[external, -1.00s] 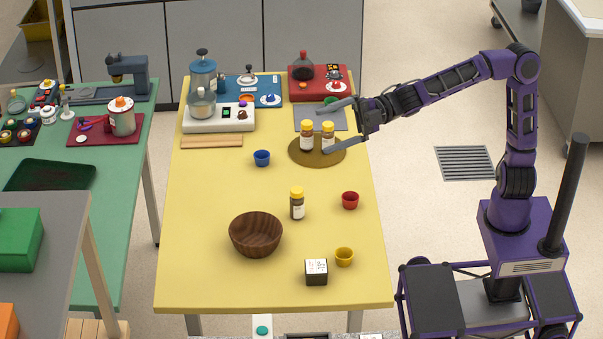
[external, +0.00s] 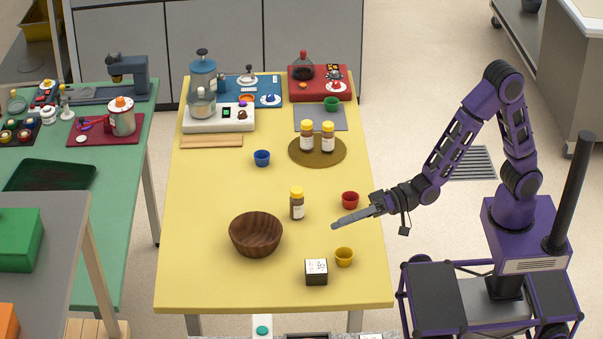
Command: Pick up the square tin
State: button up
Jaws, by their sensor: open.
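The square tin (external: 316,272) is a small black box with a white labelled top. It stands near the front edge of the yellow table, left of and slightly in front of a yellow cup (external: 344,257). My gripper (external: 336,225) is above the table's right side, behind the tin and a little to its right, clearly apart from it. The gripper is open and empty, seen nearly edge-on, so its fingers overlap in this view.
A wooden bowl (external: 256,234) is left of the tin. A yellow-capped jar (external: 297,204) stands behind the tin, and a red cup (external: 350,200) stands close behind my gripper. Two more jars stand on a round brown mat (external: 300,158). The table's front left is clear.

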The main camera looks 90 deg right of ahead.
notch_tip(320, 180, down, 11)
jog(key=w+d+m+g+h, duration=0.2)
jog(key=w+m, duration=0.1)
jog(key=m, duration=0.1)
jog(key=s+d+f+m+h+p, duration=0.1)
jog(key=s+m+h+p, duration=0.15)
jog(key=s+m, duration=0.7)
jog(key=s+d+f+m+h+p, duration=0.1)
jog(key=s+m+p, duration=0.25)
jog(key=m, duration=1.35)
jog(key=b, duration=0.1)
send_near(318, 266)
jog(key=shift+n, duration=0.25)
jog(key=x, duration=0.4)
jog(key=shift+w+f, duration=0.2)
jog(key=shift+w, duration=0.15)
jog(key=shift+x, duration=2.9)
jog(key=c, duration=1.5)
